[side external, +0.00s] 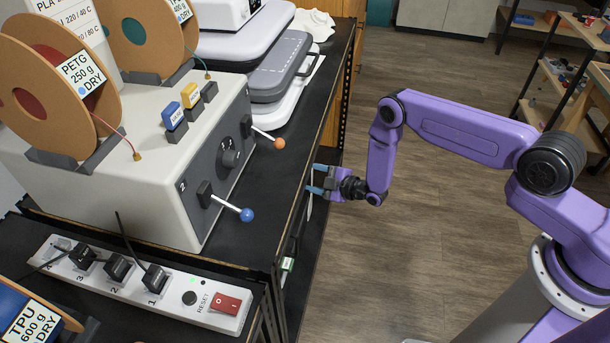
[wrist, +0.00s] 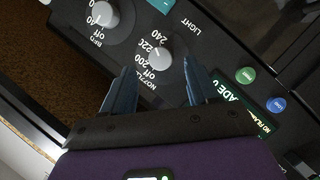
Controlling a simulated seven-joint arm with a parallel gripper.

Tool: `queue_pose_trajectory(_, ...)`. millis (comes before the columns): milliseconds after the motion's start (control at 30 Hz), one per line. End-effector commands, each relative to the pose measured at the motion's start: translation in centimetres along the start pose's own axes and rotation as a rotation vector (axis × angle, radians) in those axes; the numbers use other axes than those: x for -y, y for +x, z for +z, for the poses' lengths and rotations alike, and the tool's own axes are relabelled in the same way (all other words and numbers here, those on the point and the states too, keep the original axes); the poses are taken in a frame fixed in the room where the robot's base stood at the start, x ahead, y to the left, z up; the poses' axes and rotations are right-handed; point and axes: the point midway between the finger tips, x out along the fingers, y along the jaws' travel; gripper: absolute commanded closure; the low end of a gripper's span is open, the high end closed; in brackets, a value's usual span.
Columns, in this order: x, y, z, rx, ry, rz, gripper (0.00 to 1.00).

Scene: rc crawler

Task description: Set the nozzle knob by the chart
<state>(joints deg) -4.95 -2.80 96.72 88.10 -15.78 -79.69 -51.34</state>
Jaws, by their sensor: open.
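The nozzle knob (wrist: 166,54) is a grey dial on a dark panel in the wrist view. It is ringed by marks off, 200, 220 and 240; I cannot tell which mark its pointer faces. My gripper (wrist: 160,80) is open and empty, its blue fingers on either side of the knob in the picture; contact is not visible. In the side external view my gripper (side external: 315,181) points at the shelf's front edge, and the knob is hidden. The chart (side external: 82,22) stands at the top left there, partly cut off, with PLA and 220/40 C readable.
A similar bed knob (wrist: 102,14) sits beside the nozzle knob. A grey box with levers (side external: 222,160) and a power strip (side external: 150,285) stand on the shelves. The floor in front is clear.

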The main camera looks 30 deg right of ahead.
Motion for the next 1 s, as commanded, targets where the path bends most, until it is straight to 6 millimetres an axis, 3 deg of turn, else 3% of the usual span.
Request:
queue_pose_trajectory(300, 0.0, 3.1, 0.0, -0.001, 0.000, 0.001, 0.41)
queue_pose_trajectory(733, 0.0, 3.7, 0.0, 0.000, 0.000, 0.000, 0.41)
queue_pose_trajectory(767, 0.0, 3.7, 0.0, 0.000, 0.000, 0.000, 0.47)
queue_pose_trajectory(900, 0.0, 3.7, 0.0, 0.000, 0.000, 0.000, 0.93)
queue_pose_trajectory(1000, 0.0, 3.7, 0.0, 0.000, 0.001, 0.001, 0.96)
